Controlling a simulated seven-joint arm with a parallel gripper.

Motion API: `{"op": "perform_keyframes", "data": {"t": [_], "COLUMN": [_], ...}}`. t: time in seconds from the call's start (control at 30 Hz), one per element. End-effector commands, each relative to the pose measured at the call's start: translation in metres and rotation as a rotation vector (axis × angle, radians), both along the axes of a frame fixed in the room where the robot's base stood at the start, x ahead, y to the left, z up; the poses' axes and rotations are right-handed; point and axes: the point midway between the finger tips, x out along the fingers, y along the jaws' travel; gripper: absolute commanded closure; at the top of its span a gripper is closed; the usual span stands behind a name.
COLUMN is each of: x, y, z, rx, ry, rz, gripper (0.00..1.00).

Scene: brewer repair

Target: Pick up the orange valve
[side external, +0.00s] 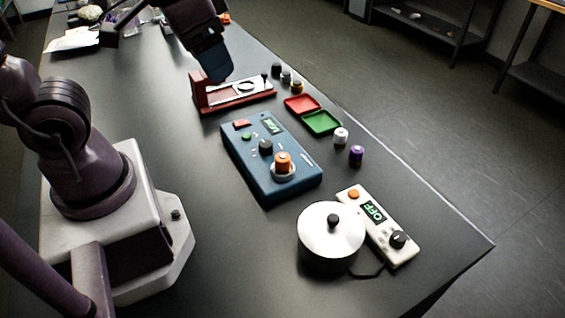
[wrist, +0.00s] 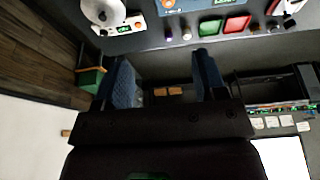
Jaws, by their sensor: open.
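The orange valve (side external: 283,161) stands upright on a pale round seat on the blue control box (side external: 255,180), near its front right corner. In the wrist view, an orange piece that looks like the valve (wrist: 168,4) shows at the top edge, partly cut off. My gripper (side external: 217,74) is high at the back, near the red device in the side view, well away from the valve. In the wrist view my gripper (wrist: 165,78) has its two blue fingers wide apart with nothing between them.
A red device with a silver plate (side external: 240,92) stands behind the blue box. Red (side external: 302,104) and green (side external: 321,122) trays lie to its right, with small white (side external: 341,136) and purple (side external: 356,155) knobs nearby. A silver pot (side external: 331,232) and white controller (side external: 378,222) stand in front.

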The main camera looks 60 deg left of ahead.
Motion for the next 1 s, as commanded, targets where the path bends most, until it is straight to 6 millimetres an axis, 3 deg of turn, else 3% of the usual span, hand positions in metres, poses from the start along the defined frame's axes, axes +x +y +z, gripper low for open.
{"op": "perform_keyframes", "data": {"t": [0.27,0.5,0.6,0.7,0.87,1.0], "x": [0.056,0.099,0.113,0.122,0.124,0.123], "y": [-0.003,0.002,0.005,0.006,0.005,0.006], "z": [-0.066,-0.129,-0.138,-0.133,-0.135,-0.154], "rx": [-0.082,-0.112,-0.145,-0.194,-0.222,-0.22], "ry": [0.267,0.354,0.325,0.284,0.267,0.27], "rz": [0.382,0.991,1.213,1.369,1.495,1.512], "gripper": [0.35,0.35,0.35,0.35,0.35,0.35]}}
